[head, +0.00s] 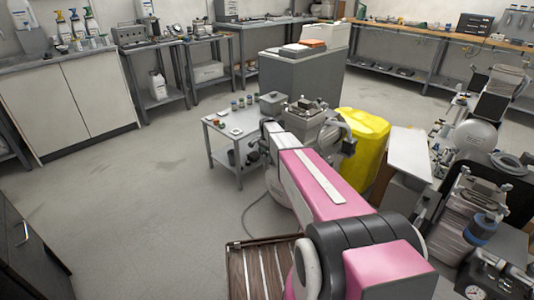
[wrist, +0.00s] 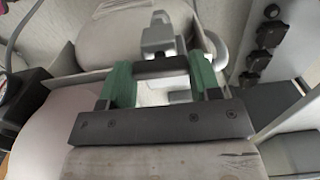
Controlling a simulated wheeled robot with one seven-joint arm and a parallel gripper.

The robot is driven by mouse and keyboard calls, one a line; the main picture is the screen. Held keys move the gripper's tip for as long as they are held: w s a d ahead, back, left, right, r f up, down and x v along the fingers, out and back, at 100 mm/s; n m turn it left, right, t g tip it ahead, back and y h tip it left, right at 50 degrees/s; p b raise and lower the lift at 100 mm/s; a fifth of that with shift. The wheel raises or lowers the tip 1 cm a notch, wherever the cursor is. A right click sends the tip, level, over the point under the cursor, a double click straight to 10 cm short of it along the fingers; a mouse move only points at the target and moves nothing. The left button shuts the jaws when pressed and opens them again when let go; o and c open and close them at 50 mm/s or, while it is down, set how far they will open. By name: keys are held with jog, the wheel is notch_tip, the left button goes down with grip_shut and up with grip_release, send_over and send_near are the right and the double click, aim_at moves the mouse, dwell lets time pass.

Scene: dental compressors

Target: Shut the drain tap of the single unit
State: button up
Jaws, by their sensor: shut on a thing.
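In the wrist view my gripper (wrist: 162,82) has its two green-padded fingers on either end of a short dark bar (wrist: 160,67). It is shut on this bar, which looks like the drain tap's lever. A grey metal fitting (wrist: 158,36) stands just beyond the bar, in front of a pale rounded tank (wrist: 105,22). Whether the fitting and bar are joined is hard to tell. In the head view my pink arm reaches toward the middle and hides the gripper and tap. Which machine there is the single unit is unclear.
Dark knobs (wrist: 270,34) on a grey panel lie to the right in the wrist view. In the head view a yellow cover (head: 365,140) and a small grey table (head: 222,142) stand near my arm. Open floor (head: 150,205) lies to the left.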

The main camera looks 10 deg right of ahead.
jog(key=o, duration=0.9)
notch_tip(320, 180, up, 11)
jog(key=shift+f, duration=0.1)
jog(key=shift+s, duration=0.15)
